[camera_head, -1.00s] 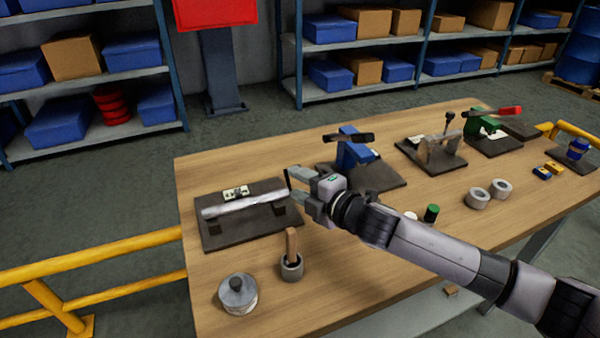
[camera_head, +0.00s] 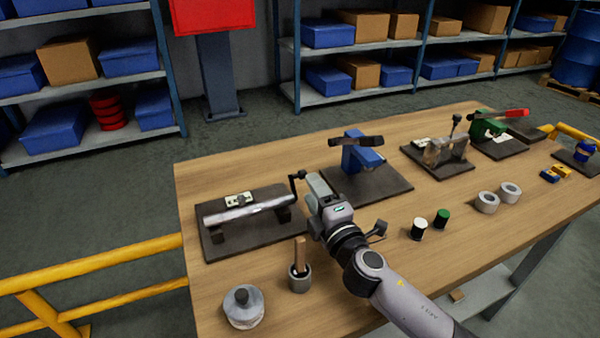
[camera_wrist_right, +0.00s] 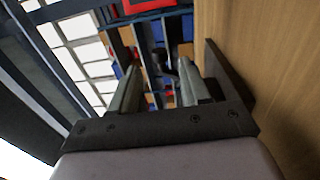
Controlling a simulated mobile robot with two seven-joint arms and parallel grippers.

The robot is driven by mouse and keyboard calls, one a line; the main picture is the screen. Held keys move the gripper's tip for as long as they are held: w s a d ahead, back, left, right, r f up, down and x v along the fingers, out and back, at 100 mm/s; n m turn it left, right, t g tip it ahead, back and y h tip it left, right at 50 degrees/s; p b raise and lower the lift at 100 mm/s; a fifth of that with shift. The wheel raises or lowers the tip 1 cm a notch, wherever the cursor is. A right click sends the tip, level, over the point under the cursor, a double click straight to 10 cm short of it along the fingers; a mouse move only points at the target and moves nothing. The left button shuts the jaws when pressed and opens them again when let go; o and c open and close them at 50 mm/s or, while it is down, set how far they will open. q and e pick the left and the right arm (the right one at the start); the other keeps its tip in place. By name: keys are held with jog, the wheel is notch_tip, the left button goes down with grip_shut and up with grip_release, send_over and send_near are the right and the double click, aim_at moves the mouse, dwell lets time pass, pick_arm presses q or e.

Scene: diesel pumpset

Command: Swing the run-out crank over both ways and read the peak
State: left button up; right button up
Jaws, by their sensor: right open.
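The run-out fixture sits at the table's left on a dark plate (camera_head: 222,247). A silver shaft (camera_head: 262,205) lies across its supports. A dark crank (camera_head: 297,181) stands at the shaft's right end. A small pale plate with a gauge-like part (camera_head: 239,199) sits behind the shaft; no reading is legible. My right gripper (camera_head: 317,184) is just right of the crank, its fingers pointing away from me. In the right wrist view the gripper (camera_wrist_right: 160,88) is open. A dark shape shows beyond the fingers there; I cannot tell whether it is the crank. My left gripper is out of view.
A grey cup with a wooden handle (camera_head: 300,278) and a round metal piece (camera_head: 243,308) stand in front. A blue fixture (camera_head: 361,155) stands behind my gripper on the right. White (camera_head: 419,229) and green-topped (camera_head: 441,219) cylinders stand right of my arm.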

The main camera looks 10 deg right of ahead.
aim_at(302, 174)
jog(key=shift+x, duration=3.3)
grip_shut()
